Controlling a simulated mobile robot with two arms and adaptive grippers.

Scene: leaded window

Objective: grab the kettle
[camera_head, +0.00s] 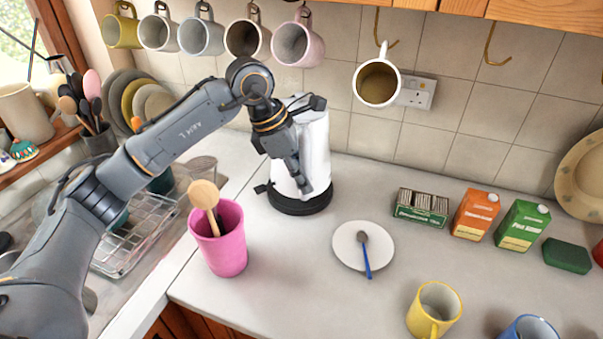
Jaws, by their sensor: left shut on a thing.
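The kettle (318,150) is white and stands upright over its round black base (302,206) on the worktop, near the tiled wall. My left arm reaches in from the left, and my left gripper (299,178) points down at the near side of the kettle, shut on it. The gripper covers part of the kettle's front, so the handle and the exact grip are hidden. I cannot tell whether the kettle is fully seated on the base. My right gripper is not in view.
A pink pot (222,248) with wooden spoons stands left of the kettle. A saucer (349,241) with a spoon lies to the right. Mugs (298,42) hang above on hooks. Boxes (472,212) and a yellow mug (434,307) stand farther right. The worktop before the kettle is clear.

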